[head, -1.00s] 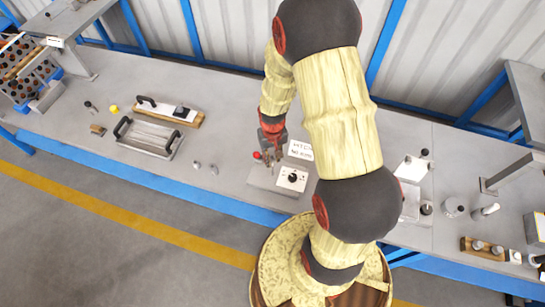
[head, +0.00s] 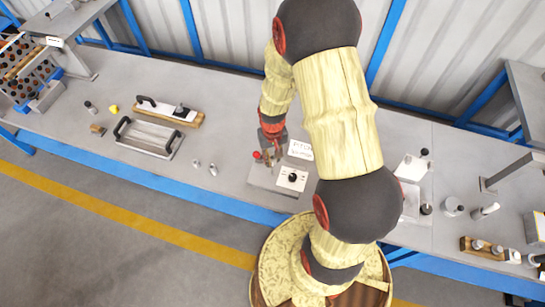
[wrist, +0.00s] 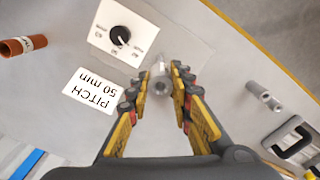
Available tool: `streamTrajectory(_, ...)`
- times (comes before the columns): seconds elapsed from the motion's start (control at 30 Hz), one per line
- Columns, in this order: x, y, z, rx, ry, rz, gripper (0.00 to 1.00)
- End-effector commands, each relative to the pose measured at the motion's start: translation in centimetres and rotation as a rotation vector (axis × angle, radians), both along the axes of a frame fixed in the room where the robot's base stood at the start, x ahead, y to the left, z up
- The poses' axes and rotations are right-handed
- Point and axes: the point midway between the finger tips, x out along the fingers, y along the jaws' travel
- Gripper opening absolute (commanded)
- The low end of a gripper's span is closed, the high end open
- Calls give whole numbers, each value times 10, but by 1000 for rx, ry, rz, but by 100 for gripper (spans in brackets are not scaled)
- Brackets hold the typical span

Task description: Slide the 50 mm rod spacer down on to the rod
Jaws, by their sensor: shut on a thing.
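My gripper (wrist: 162,88) has its yellow-and-black fingers closed on both sides of a small grey cylinder, the rod spacer (wrist: 160,83). The spacer's round end with a dark bore faces the wrist camera. In the head view my gripper (head: 271,153) is low over the grey fixture plate (head: 262,178), behind its dial. No rod shows clearly; the spacer and fingers cover that spot. I cannot tell whether the spacer is around a rod or above it.
A white dial plate (wrist: 121,32) and a "PITCH 50 mm" card (wrist: 89,91) lie beside the gripper. Two loose grey cylinders (wrist: 263,95) stand apart at right. A red-brown tube (wrist: 22,46) lies at left. A handled tray (head: 147,138) is farther left on the bench in the head view.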

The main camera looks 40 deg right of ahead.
Motion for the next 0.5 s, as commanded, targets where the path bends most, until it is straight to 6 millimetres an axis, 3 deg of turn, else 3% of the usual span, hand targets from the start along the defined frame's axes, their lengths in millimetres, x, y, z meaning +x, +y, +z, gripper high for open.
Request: streamTrajectory(0.5,0,0,-5,0,0,0,0)
